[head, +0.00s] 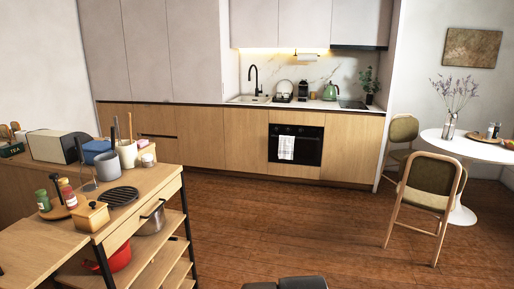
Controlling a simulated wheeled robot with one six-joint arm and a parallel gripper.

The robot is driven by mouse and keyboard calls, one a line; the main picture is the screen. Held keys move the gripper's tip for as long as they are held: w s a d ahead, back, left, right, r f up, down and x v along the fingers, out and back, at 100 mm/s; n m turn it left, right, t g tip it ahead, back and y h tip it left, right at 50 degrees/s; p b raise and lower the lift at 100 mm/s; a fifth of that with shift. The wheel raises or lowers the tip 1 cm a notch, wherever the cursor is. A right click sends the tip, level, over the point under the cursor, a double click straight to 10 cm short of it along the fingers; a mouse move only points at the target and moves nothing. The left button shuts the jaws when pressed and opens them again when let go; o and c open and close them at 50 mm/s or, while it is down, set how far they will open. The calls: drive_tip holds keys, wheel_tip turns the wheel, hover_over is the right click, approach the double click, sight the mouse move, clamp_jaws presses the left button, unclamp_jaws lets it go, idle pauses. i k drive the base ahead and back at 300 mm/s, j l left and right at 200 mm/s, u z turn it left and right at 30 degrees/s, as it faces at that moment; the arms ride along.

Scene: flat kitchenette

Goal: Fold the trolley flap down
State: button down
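The wooden trolley (152,187) stands at the left, with a dark metal frame and open lower shelves. A light wooden panel, which looks like its flap (38,258), sticks out from the trolley's near end, about level with the top. It is cut off by the left and bottom picture edges. Its underside and any support or catch are hidden. My gripper is not in view; only dark grey parts, apparently of my arm, show at the bottom edge, well right of the flap.
A red pot (117,257) and a steel pot (152,218) sit below. Wooden floor (260,230) is clear right of the trolley; a chair (428,195) stands farther right.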

sight(31, 251)
drive_tip(key=k+j+u, duration=0.15)
drive_tip(key=k+j, duration=0.15)
drive_tip(key=k, duration=0.2)
drive_tip(key=k+u, duration=0.15)
drive_tip(key=u, duration=1.3)
